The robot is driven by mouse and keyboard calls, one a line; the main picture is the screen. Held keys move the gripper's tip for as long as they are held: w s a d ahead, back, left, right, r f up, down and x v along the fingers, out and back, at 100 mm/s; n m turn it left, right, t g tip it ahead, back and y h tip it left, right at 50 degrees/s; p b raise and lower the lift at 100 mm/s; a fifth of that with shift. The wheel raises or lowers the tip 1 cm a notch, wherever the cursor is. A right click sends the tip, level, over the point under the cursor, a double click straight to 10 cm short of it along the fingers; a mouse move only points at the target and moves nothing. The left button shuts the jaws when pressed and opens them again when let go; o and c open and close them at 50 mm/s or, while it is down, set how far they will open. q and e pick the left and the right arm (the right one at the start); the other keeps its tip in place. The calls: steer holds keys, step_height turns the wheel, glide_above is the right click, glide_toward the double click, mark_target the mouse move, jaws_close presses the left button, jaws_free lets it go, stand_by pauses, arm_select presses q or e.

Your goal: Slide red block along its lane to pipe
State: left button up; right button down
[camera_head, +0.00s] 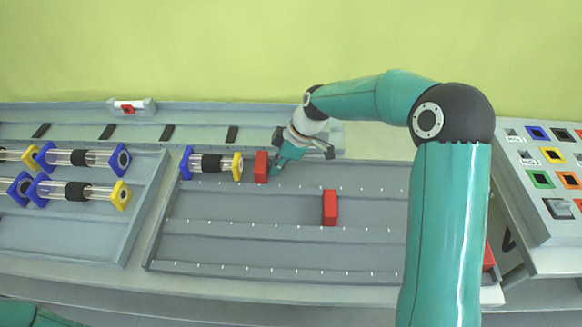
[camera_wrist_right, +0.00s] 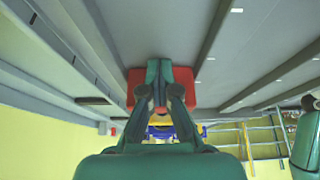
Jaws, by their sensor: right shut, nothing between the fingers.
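A red block (camera_head: 261,167) stands in the back lane of the grey lane tray (camera_head: 250,247). A pipe (camera_head: 211,164) with a blue end, a black middle and a yellow end lies in the same lane, left of the block. A narrow gap shows between its yellow end and the block. My right gripper (camera_head: 278,167) is shut and empty at the block's right side, touching or nearly touching it. In the right wrist view the shut fingers (camera_wrist_right: 166,72) cover the middle of the red block (camera_wrist_right: 137,80). My left gripper is not in view.
Another red block (camera_head: 330,207) stands in the middle lane, and one (camera_head: 489,257) shows partly behind my right arm. A left rack (camera_head: 70,236) holds several similar pipes. A panel (camera_head: 545,229) with coloured squares stands right. The front lane's left part is clear.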

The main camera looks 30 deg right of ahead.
mark_target(267, 162)
steer(key=shift+w+a, duration=0.4)
steer(key=shift+a, duration=0.3)
steer(key=shift+w+a, duration=0.35)
steer(key=shift+a, duration=0.3)
steer(key=shift+s+d, duration=0.15)
steer(key=shift+d, duration=0.2)
steer(key=shift+s+d+b, duration=0.45)
steer(key=shift+d, duration=0.3)
step_height(267, 162, up, 11)
steer(key=p, duration=0.6)
steer(key=shift+p, duration=0.4)
